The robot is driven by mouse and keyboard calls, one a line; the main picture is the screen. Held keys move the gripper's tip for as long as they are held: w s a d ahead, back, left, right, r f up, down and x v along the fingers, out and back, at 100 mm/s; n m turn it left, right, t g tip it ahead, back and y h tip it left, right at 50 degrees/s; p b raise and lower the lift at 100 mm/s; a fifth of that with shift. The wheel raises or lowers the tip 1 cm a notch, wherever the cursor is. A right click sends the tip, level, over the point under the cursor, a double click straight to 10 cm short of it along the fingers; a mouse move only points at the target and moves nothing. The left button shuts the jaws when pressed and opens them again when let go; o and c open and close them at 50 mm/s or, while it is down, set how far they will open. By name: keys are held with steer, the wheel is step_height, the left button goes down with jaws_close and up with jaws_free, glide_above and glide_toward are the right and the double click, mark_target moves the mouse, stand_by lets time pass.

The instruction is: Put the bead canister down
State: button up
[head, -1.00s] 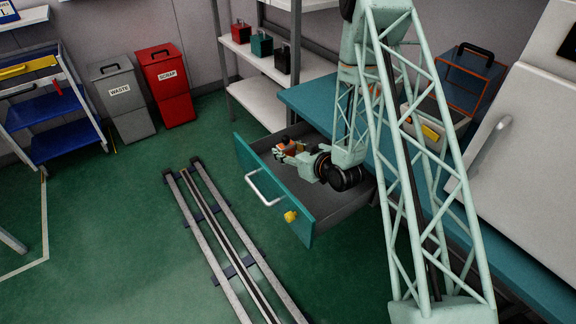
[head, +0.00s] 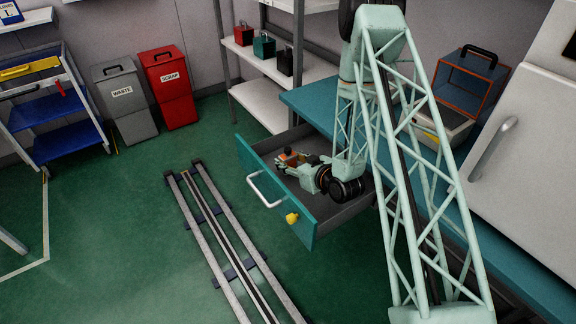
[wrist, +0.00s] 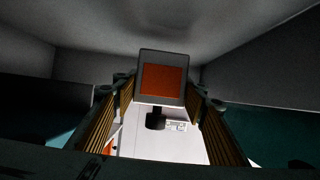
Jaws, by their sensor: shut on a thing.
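The bead canister (head: 291,154) shows in the head view as a small orange and dark shape at my gripper, inside the open teal drawer (head: 272,192). In the wrist view the canister (wrist: 162,80) has a grey-framed orange face and sits between my two ribbed finger pads. My gripper (head: 285,163) is shut on it, low in the drawer. The wrist view shows my gripper's fingers (wrist: 160,92) on both sides of the canister. Whether the canister's underside touches the drawer floor is hidden.
The teal workbench (head: 318,100) is above and behind. A floor rail (head: 228,240) runs in front, and open green floor lies to the left.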

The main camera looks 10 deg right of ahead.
steer(key=shift+f, duration=1.2)
steer(key=shift+f+b, duration=0.2)
steer(key=shift+b, duration=0.25)
steer(key=o, duration=0.9)
steer(key=shift+o, duration=0.2)
steer(key=shift+r, duration=0.3)
